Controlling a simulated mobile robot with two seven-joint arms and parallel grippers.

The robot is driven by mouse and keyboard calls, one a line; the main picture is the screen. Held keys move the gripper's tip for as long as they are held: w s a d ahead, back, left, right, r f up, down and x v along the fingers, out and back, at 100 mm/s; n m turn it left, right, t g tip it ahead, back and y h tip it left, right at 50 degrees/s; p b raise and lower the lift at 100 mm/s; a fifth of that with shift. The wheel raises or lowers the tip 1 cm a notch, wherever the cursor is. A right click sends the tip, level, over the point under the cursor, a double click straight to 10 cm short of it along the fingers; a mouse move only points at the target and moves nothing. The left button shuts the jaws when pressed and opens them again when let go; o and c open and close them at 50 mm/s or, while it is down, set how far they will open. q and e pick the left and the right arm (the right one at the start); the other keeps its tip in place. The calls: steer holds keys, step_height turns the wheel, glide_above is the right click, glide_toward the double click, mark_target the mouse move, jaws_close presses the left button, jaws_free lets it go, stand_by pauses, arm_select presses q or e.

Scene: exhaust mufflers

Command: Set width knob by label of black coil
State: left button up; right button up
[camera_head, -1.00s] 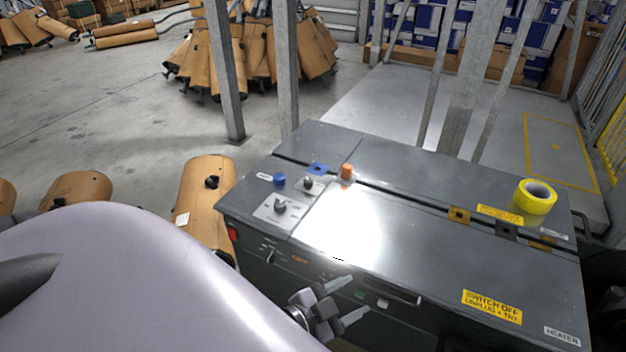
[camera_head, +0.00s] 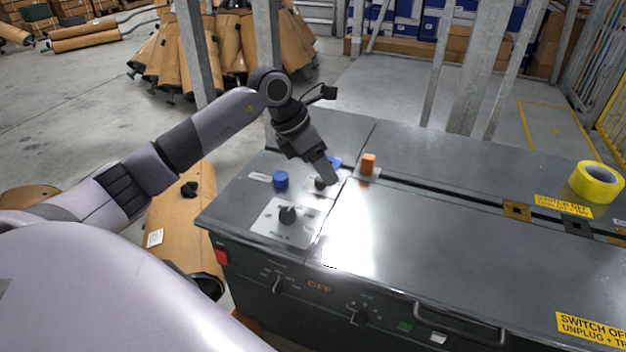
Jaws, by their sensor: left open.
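On the left end of the dark grey machine top (camera_head: 440,215), a black knob (camera_head: 287,215) sits on a white plate. A second dark knob (camera_head: 320,184) sits on a smaller plate behind it and is partly covered by my left gripper (camera_head: 325,175). My left gripper points down, open, right at this second knob; I cannot tell whether it touches. Lettering by the knobs is too small to read, so I cannot tell which is the width knob. I can make out no black coil. My right gripper is not in view.
A blue cap (camera_head: 280,179) and an orange block (camera_head: 368,164) stand near the knobs. A yellow roll (camera_head: 597,182) lies at the right. The front panel has more knobs and a handle (camera_head: 460,322).

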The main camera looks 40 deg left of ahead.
mark_target(320, 178)
arm_select(q)
steer(key=shift+y, duration=0.9)
steer(key=a, duration=0.2)
steer(key=w+a, duration=0.1)
steer(key=a, duration=0.1)
steer(key=shift+f, duration=0.1)
steer(key=b+x, duration=0.1)
steer(key=x, duration=0.5)
steer(key=shift+d, duration=0.15)
jaws_close()
steer(key=c, duration=1.1)
jaws_free()
